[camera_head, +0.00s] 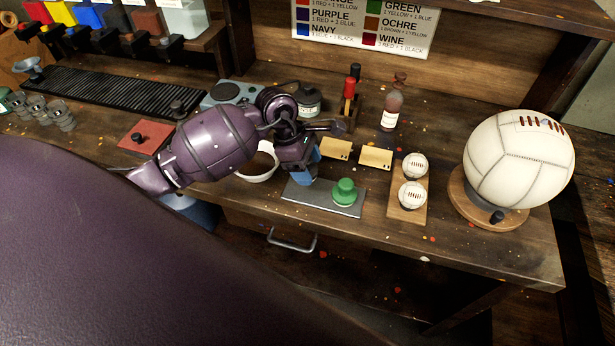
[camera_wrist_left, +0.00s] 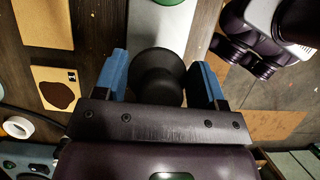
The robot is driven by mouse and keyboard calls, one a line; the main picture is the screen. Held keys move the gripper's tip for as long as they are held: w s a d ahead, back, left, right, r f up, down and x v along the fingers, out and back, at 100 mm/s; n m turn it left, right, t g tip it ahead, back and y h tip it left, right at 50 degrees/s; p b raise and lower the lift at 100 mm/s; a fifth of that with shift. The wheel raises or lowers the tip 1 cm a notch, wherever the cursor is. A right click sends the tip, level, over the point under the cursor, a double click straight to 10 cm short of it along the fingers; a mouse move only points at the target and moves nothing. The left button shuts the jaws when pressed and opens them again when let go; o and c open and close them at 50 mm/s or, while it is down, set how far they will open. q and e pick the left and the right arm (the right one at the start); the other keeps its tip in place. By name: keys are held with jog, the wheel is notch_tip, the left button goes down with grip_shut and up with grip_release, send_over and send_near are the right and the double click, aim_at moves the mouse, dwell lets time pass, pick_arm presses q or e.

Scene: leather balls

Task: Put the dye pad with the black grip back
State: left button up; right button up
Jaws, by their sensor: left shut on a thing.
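My left gripper (camera_head: 301,180), with blue fingers, is over the left end of a grey tray (camera_head: 325,199). In the left wrist view the gripper (camera_wrist_left: 162,80) is shut on a round black grip (camera_wrist_left: 158,70), which sits between its blue fingers. The pad under the grip is hidden, so I cannot tell whether it touches the tray. A green-gripped dye pad (camera_head: 344,192) stands upright on the right part of the tray; its edge shows at the top of the left wrist view. My right gripper is not in view.
Tan cards (camera_head: 375,158) lie behind the tray. A white ring-shaped bowl (camera_head: 259,164) is left of it. A small board (camera_head: 407,205) with two little balls and a large white ball (camera_head: 518,160) stand to the right.

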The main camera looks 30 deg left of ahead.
aim_at(308, 189)
pick_arm(q)
jog(key=shift+f, duration=0.8)
notch_tip(308, 189, down, 3)
jog(key=shift+f, duration=0.2)
jog(key=shift+f, duration=0.15)
jog(key=o, duration=0.9)
jog(key=shift+c, duration=0.2)
